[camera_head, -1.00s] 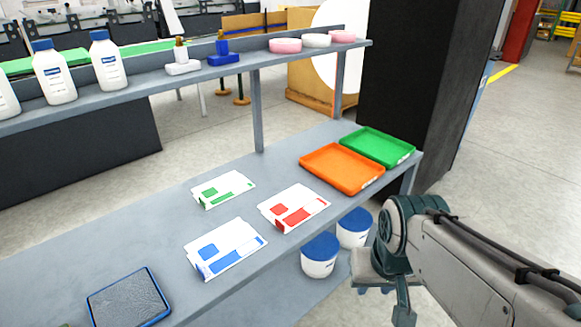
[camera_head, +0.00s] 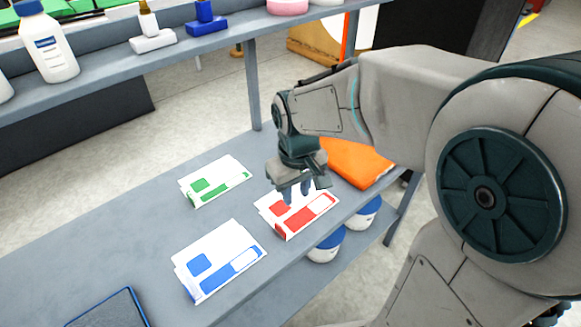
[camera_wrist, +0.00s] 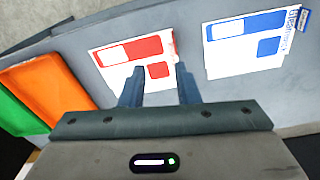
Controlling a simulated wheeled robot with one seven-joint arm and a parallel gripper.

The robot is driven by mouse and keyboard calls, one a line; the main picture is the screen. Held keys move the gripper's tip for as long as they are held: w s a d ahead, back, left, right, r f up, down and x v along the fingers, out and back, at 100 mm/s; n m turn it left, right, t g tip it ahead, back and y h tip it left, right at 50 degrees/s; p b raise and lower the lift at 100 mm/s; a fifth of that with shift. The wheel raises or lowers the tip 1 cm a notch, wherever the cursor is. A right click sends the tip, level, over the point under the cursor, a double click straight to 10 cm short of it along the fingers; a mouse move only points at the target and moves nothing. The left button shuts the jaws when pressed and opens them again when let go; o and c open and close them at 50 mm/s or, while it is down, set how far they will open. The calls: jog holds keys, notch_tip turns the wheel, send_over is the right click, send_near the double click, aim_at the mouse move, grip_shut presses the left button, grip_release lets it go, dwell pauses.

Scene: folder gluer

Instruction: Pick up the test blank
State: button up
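Three flat white blanks lie on the grey bench: one with red print (camera_head: 300,212), one with blue print (camera_head: 218,260) and one with green print (camera_head: 214,182). Which one is the test blank I cannot tell. My gripper (camera_head: 293,195) is above the red-printed blank and hides part of it. In the wrist view my gripper (camera_wrist: 160,88) has its two fingers apart with nothing between them. The red-printed blank (camera_wrist: 135,58) is just beyond the fingertips, and the blue-printed blank (camera_wrist: 247,42) is to the right.
An orange tray (camera_head: 358,162) is right of the red-printed blank, partly behind my arm; a green tray (camera_wrist: 18,122) shows in the wrist view. A shelf (camera_head: 180,45) with bottles runs above the bench. Blue-lidded tubs (camera_head: 326,246) stand below. A blue-rimmed pad (camera_head: 110,310) lies front left.

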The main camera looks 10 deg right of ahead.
jog(key=w+a+f+n, duration=0.1)
jog(key=w+a+n, duration=0.1)
jog(key=a, duration=0.2)
send_near(277, 222)
jog(key=s, duration=0.2)
jog(key=shift+s+f+g+p, duration=0.3)
jog(key=shift+g, duration=0.1)
jog(key=shift+w+f+p, duration=0.15)
jog(key=shift+f, duration=1.2)
jog(key=shift+w+f+p, duration=0.15)
jog(key=shift+f, duration=1.25)
grip_shut()
